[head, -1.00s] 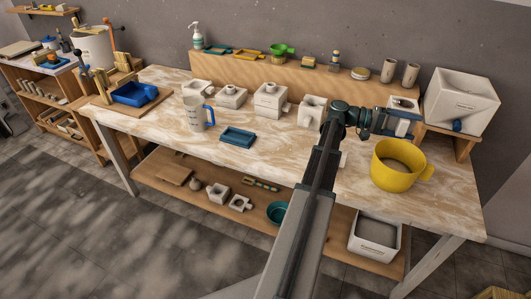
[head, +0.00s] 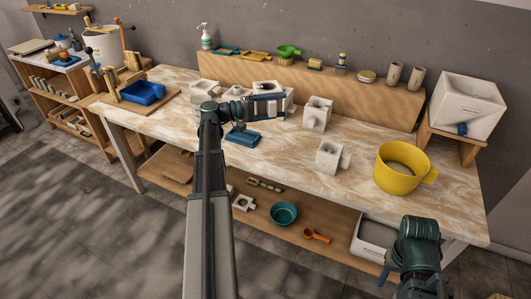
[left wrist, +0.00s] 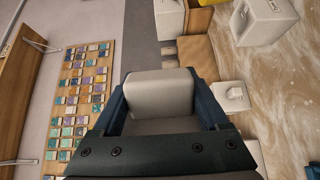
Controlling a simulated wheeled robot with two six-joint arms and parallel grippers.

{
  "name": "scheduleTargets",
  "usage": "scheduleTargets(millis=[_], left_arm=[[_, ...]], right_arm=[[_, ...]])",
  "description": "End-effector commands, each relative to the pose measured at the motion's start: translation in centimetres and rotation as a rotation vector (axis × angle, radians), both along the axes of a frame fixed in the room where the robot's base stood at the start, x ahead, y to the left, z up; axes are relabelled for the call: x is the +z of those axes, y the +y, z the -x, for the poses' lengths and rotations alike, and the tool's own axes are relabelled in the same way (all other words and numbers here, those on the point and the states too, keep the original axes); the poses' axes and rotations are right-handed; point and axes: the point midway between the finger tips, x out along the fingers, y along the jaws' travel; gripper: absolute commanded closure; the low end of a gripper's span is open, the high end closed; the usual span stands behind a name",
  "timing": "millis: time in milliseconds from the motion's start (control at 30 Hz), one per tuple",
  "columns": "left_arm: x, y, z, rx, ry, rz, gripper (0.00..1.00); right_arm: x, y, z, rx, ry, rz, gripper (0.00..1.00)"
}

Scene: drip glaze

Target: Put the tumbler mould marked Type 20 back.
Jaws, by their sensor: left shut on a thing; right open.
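My left gripper (head: 268,105) is shut on a pale, blocky mould, which fills the jaws in the left wrist view (left wrist: 160,94). In the head view the gripper is over the back of the table, among the row of white moulds, and hides part of what it holds. No Type 20 marking can be read. One white mould (head: 317,114) stands right of the gripper, and another (head: 331,157) stands nearer the front edge. Only joints of my right arm show at the lower right; its fingertips are out of sight.
A blue tray (head: 243,138) lies in front of the left gripper. A yellow jug (head: 400,168) stands at the right and a blue bin (head: 143,92) at the left. A raised wooden ledge (head: 300,88) runs behind the moulds. The table between the front mould and the jug is clear.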

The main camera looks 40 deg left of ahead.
Motion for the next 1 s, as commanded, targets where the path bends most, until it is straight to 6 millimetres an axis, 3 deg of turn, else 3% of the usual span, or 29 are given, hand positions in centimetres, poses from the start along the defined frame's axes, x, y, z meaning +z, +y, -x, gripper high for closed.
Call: scheduleTargets(millis=[167, 367, 600, 800, 1000], left_arm=[[-3.7, -2.9, -1.4, 0.114, -0.003, 0.001, 1.00], [-9.7, -6.8, -3.1, 0.371, -0.002, 0.001, 1.00], [-15.4, -9.1, -2.0, 0.668, -0.002, 0.000, 1.00], [-18.0, -9.6, -0.2, 0.832, -0.001, 0.000, 1.00], [-18.8, -9.6, 0.6, 0.900, -0.002, 0.000, 1.00]], right_arm=[[-3.8, 0.0, 0.0, 0.000, 0.000, 0.000, 0.50], [-9.7, 0.0, 0.0, 0.000, 0.000, 0.000, 0.50], [-15.4, 0.0, 0.0, 0.001, 0.000, 0.000, 0.50], [-18.1, 0.0, 0.0, 0.001, 0.000, 0.000, 0.50], [-18.9, 0.0, 0.0, 0.001, 0.000, 0.000, 0.50]])
